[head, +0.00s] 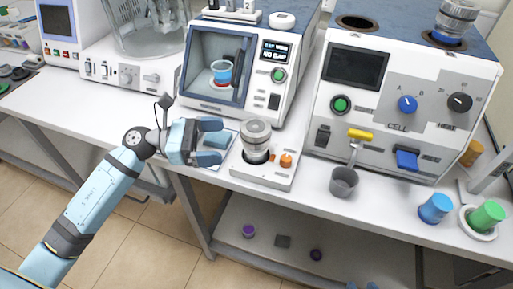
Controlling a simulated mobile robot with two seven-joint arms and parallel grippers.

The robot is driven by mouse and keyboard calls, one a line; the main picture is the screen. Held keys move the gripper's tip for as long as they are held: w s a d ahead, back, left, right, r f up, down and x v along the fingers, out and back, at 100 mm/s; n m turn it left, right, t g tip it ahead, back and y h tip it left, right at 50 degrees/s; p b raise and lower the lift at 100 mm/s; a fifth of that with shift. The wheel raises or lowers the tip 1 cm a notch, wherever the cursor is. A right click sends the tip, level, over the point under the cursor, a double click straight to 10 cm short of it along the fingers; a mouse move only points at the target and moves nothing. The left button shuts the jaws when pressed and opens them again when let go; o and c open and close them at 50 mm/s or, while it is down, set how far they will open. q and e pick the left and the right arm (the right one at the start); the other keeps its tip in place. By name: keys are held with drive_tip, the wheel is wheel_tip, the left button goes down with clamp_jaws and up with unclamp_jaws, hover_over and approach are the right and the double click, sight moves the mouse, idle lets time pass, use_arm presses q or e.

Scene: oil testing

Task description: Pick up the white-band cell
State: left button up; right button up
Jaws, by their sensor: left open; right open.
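A metal cell (256,146) with a knurled cap stands upright in a small white stand (262,179). Its band looks pale, which fits the white-band cell, though the detail is small. My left gripper (221,141) is open and empty just left of this cell, its two fingers pointing at it with a gap between. A second metal cell (456,18) with a blue band sits in the right-hand machine's top.
An orange knob (286,160) is beside the cell on the stand. A grey cup (343,182) stands to the right, below a yellow-handled tap (360,135). Blue (436,208) and green (487,216) containers are farther right. Machines line the bench's back.

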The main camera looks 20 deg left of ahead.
sight(256, 148)
use_arm(q)
drive_tip(key=x, duration=0.6)
drive_tip(key=f+p+x, duration=0.1)
drive_tip(key=x, duration=0.2)
drive_tip(key=shift+w+a, duration=0.1)
drive_tip(key=shift+w, duration=0.3)
drive_tip(key=shift+c, duration=0.4)
drive_tip(key=shift+r, duration=0.1)
drive_tip(key=c, duration=1.1)
